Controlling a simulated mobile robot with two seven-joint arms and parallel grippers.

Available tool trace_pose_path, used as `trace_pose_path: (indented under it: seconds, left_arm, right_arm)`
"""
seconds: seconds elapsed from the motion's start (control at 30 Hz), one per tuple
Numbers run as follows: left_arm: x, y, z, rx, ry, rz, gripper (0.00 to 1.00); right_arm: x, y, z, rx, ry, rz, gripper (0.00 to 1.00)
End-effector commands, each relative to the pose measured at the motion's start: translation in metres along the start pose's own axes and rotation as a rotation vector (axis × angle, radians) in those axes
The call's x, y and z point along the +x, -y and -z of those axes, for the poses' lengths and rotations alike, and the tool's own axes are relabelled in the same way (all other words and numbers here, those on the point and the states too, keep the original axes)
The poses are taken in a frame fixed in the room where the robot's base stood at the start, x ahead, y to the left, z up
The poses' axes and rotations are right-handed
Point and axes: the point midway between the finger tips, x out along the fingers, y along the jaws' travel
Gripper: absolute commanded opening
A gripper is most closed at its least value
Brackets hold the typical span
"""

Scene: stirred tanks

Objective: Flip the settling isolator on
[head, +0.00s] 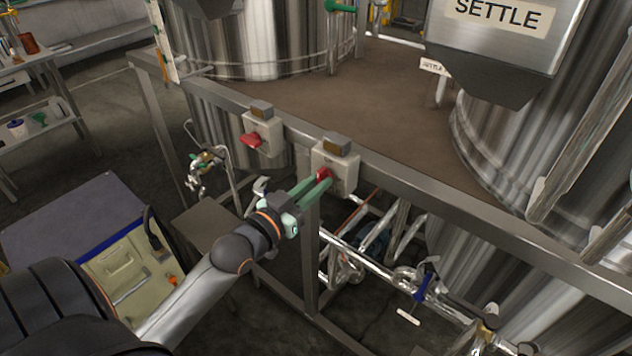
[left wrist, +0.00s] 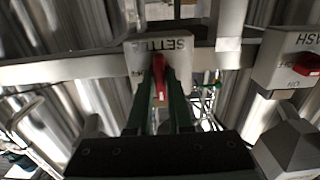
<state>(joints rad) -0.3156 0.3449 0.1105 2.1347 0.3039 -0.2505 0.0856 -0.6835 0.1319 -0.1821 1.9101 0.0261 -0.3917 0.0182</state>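The settling isolator (head: 338,168) is a pale box with a red handle (head: 323,174), fixed to the front rail of the steel frame. In the left wrist view the box (left wrist: 186,50) carries an upside-down SETTLE label. There its red handle (left wrist: 159,72) runs roughly up and down in the picture. My left gripper (head: 318,182) reaches the box with its green fingers. In the left wrist view the fingers (left wrist: 160,88) lie close along both sides of the handle and appear shut on it. The handle's small position marks are partly hidden or unreadable. My right gripper is not in view.
A second isolator (head: 262,136) with a red handle sits left along the rail (head: 400,185); it shows at right in the left wrist view (left wrist: 283,60). Large steel tanks stand behind. Pipes and a blue-handled valve (head: 424,283) lie below right. A small table (head: 205,226) stands below left.

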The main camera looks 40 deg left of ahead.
Motion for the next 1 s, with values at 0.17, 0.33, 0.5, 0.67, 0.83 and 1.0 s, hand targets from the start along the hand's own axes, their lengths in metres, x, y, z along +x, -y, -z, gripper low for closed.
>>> trace_pose_path:
  seconds: [0.17,0.33,0.5,0.67,0.83,1.0]
  left_arm:
    - [0.0,0.0,0.0,0.001,0.0,0.0,0.4]
    - [0.0,0.0,0.0,0.002,0.0,0.0,0.46]
    - [-0.001,0.0,0.0,0.003,0.0,0.0,0.46]
    - [-0.013,0.0,-0.001,0.003,0.001,0.001,0.46]
    - [-0.038,0.0,-0.002,0.003,0.004,0.001,0.46]
    - [-0.066,0.0,-0.002,0.003,0.004,0.0,0.46]
  right_arm:
    - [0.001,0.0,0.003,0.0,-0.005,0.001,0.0]
    - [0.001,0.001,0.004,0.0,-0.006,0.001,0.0]
    - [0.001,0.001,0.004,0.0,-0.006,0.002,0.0]
    - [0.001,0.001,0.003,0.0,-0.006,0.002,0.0]
    - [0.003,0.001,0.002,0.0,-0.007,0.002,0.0]
    - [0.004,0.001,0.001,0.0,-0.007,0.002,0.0]
